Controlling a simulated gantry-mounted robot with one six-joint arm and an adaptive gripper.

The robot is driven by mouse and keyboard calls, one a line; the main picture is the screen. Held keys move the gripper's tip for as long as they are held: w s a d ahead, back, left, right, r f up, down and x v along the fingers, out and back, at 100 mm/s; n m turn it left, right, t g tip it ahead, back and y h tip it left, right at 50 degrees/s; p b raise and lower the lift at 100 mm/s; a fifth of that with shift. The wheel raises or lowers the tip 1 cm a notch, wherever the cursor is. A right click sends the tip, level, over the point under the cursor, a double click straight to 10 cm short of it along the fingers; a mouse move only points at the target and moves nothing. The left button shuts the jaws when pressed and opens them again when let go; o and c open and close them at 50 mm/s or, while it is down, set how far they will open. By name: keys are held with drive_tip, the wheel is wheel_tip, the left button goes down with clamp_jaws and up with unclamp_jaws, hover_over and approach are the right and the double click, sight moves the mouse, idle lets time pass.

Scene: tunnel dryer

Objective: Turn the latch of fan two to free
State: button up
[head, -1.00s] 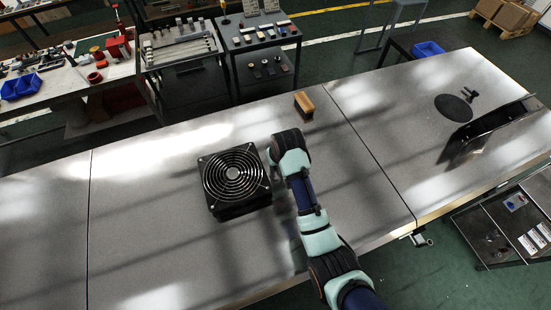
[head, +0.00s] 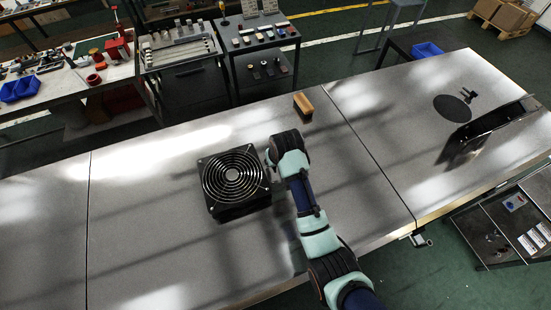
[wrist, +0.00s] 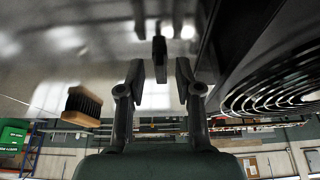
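One black fan (head: 235,178) with a round ring grille stands on the grey bench in the head view. No label tells whether it is fan two. Its grille and dark side (wrist: 275,85) fill the right of the wrist view. My gripper (wrist: 159,80) is beside the fan, its two fingers apart. A small dark upright piece (wrist: 159,52), perhaps the latch, shows between and just beyond the fingertips. I cannot tell whether a finger touches it. In the head view my arm hides the fingers and this piece.
A wooden brush (head: 303,104) lies on the bench beyond my arm; it also shows in the wrist view (wrist: 83,104). A dark angled panel (head: 490,130) and a black disc (head: 452,108) are at the right. The bench left of the fan is clear.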

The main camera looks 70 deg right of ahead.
drive_tip(key=v, duration=1.1)
drive_tip(key=shift+r, duration=0.4)
drive_tip(key=shift+a, duration=0.1)
